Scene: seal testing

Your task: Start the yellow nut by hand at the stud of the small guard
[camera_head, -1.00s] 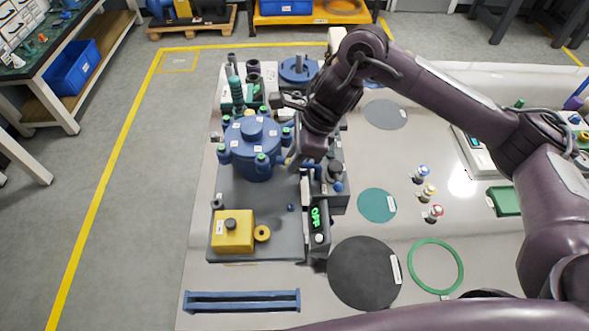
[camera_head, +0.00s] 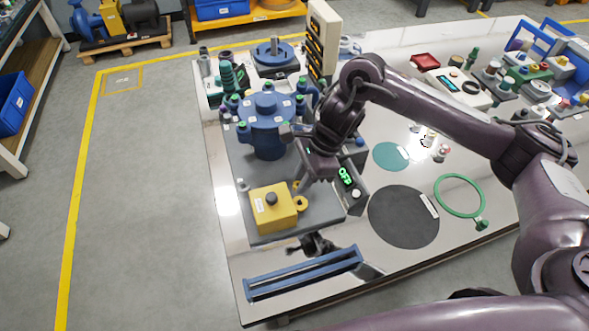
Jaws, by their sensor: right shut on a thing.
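A yellow box-shaped guard (camera_head: 273,208) with a dark knob on top stands at the front of the grey plate (camera_head: 262,233). A yellow ring (camera_head: 300,203) sits against its right side. My right gripper (camera_head: 297,187) points down close above the ring and the box's right edge. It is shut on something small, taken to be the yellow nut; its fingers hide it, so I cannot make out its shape. The stud is not clearly visible, and I cannot tell whether the held piece touches it. My left gripper is not in view.
A blue vessel (camera_head: 266,120) with green-capped bolts stands behind the guard. A dark unit with a green display (camera_head: 347,177) is right of the gripper. A blue rail (camera_head: 302,274) lies in front. A black disc (camera_head: 403,216) and green ring (camera_head: 459,196) lie to the right.

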